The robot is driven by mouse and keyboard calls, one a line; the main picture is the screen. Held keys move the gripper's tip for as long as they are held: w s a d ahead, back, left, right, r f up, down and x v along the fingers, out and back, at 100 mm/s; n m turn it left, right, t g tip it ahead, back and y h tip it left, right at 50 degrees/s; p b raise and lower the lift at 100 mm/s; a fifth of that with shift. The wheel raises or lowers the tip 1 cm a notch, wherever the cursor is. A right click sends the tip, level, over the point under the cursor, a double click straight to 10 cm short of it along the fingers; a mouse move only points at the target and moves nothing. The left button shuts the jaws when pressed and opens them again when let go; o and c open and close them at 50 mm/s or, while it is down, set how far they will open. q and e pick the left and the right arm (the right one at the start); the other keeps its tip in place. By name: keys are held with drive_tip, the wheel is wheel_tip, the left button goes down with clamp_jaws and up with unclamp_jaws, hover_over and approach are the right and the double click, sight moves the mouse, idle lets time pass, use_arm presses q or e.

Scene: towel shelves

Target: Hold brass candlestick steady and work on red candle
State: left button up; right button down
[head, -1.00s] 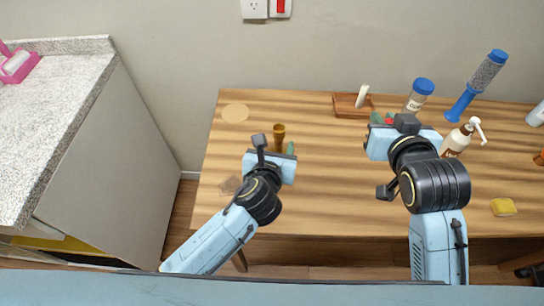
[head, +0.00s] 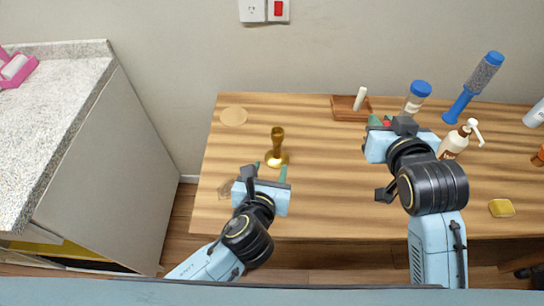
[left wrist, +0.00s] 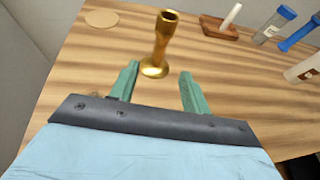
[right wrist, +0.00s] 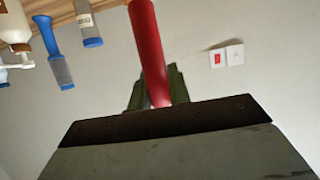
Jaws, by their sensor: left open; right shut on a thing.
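The brass candlestick (head: 278,148) stands upright on the left part of the wooden table. In the left wrist view the candlestick (left wrist: 160,45) is just beyond the open fingers. My left gripper (head: 270,172) is open and empty, on the near side of the candlestick and apart from it. My right gripper (right wrist: 155,98) is shut on the red candle (right wrist: 149,45), which sticks up from between its fingers in the right wrist view. In the head view only a small red bit of the candle (head: 387,124) shows, the rest hidden by my right gripper (head: 378,120).
A wooden block with a white stick (head: 350,109) is at the back of the table (head: 320,190). A yellow sponge (head: 501,208) lies front right. The table's middle is clear.

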sight(277, 148)
use_arm(q)
drive_tip(key=x, duration=1.1)
drive_tip(key=shift+w+f, duration=0.2)
drive_tip(key=shift+w, duration=0.15)
clamp_jaws()
idle(0.9)
use_arm(e)
drive_tip(key=w+a+r+n+g+y, duration=0.1)
drive_tip(key=w+a+n+y, duration=0.3)
drive_tip(key=a, duration=0.6)
drive_tip(key=w+a+r+n+g+y, duration=0.1)
drive_tip(key=w+a+n+g+y, duration=0.2)
drive_tip(key=a, duration=0.8)
drive_tip(key=w+n+y, duration=0.1)
drive_tip(key=n+y, duration=0.1)
drive_tip(key=shift+w+a+r+y, duration=0.15)
drive_tip(key=shift+w+r+y, duration=0.15)
